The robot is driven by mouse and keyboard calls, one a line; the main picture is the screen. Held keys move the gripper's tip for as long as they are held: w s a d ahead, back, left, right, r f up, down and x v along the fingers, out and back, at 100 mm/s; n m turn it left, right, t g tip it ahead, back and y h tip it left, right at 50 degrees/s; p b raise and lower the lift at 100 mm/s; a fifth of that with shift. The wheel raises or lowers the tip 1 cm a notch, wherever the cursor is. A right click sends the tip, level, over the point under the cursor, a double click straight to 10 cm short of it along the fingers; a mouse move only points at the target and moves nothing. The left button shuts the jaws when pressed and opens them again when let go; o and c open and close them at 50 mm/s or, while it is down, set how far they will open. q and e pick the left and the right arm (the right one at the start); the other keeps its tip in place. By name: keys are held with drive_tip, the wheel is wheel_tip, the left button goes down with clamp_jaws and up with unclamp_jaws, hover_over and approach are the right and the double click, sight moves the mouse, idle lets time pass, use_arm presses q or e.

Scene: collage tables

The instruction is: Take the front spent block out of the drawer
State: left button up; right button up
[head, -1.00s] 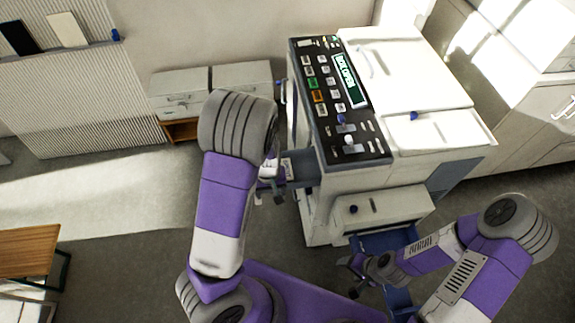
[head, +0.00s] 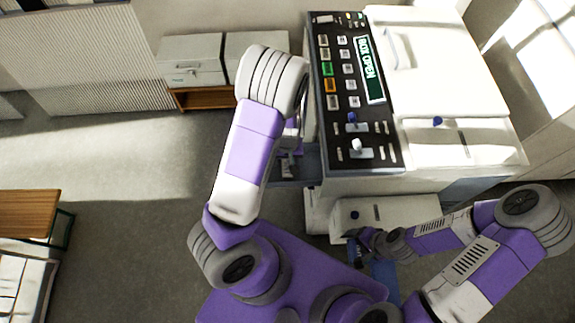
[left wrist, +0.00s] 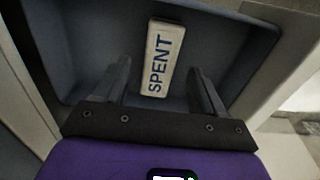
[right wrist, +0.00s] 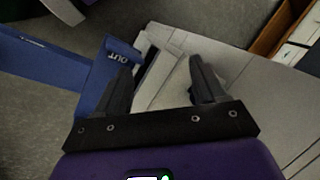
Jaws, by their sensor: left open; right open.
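In the left wrist view a white block marked SPENT (left wrist: 161,58) lies in a blue-grey drawer (left wrist: 90,40). It is the only block visible there. My left gripper (left wrist: 160,72) is open, with one finger to each side of the block in the picture; I cannot tell how far above it they are. In the head view my left arm largely hides this gripper and the drawer (head: 312,160) at the machine's left side. My right gripper (right wrist: 160,70) is open and empty near a blue tray marked OUT (right wrist: 120,52), at the machine's lower front.
The large white machine (head: 455,150) has a black control panel (head: 350,95) whose display reads BOX OPEN. White cabinets (head: 190,60) stand behind to the left. A wooden table (head: 28,212) is at the far left. The floor between is clear.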

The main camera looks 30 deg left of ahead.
use_arm(q)
wheel_tip(320, 180, down, 2)
drive_tip(key=shift+w+f, duration=0.1)
